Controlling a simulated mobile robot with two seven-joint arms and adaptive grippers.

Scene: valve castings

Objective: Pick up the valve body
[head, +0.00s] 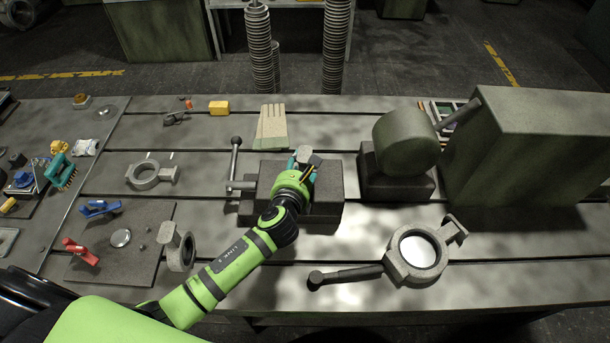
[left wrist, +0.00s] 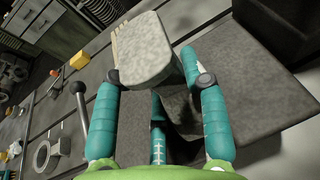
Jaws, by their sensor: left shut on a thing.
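My left gripper (head: 304,165) is over the dark machine vise (head: 328,203) in the middle of the table. Its teal fingers are shut on a grey valve body (left wrist: 158,50), whose flat, rounded flange faces up in the left wrist view. In the head view only a small part of this valve body (head: 304,152) shows past the fingers; its lower part is hidden, and I cannot tell whether it touches the vise. Similar grey ring castings lie at the left (head: 142,178), the near left (head: 181,250) and the near right (head: 405,268). My right gripper is not in view.
A large green-grey machine block (head: 535,140) and a rounded housing (head: 404,140) stand at the right. Red (head: 82,252) and blue (head: 98,208) clamps lie left.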

